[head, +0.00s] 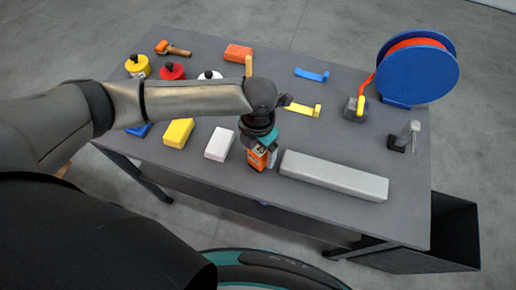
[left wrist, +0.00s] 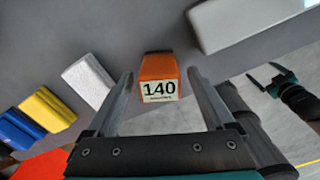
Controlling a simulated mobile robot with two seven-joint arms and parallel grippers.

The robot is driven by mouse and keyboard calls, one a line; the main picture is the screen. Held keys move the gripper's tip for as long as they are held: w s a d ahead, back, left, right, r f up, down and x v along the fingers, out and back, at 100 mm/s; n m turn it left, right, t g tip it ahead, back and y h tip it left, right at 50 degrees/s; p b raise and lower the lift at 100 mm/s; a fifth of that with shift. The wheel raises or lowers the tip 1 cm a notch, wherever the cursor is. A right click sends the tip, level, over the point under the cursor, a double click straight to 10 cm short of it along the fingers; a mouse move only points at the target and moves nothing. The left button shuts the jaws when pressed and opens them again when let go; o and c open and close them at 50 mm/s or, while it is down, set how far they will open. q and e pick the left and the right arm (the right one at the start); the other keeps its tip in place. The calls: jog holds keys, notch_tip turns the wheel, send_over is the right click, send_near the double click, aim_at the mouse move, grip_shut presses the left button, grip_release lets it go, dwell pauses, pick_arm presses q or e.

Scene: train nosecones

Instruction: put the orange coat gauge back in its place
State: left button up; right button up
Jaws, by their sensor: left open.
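The orange coat gauge is a small orange block with a white "140" label, and it shows in the left wrist view (left wrist: 158,73). In the head view the orange gauge (head: 257,159) shows just below my left gripper (head: 262,140), right of the white block. My left gripper is open, its fingers on either side of the gauge in the left wrist view (left wrist: 160,95); contact cannot be told. Part of the gauge is hidden by the gripper in the head view. My right gripper seems to show small in the left wrist view (left wrist: 268,78), off the table.
White (head: 219,144), yellow (head: 178,133) and blue (head: 138,130) blocks lie left of the gauge. A long grey bar (head: 333,176) lies right of it.

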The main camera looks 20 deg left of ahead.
pick_arm(q)
jog(key=shift+r, duration=0.1)
notch_tip(320, 180, up, 12)
jog(key=shift+p, duration=0.45)
dwell(0.5)
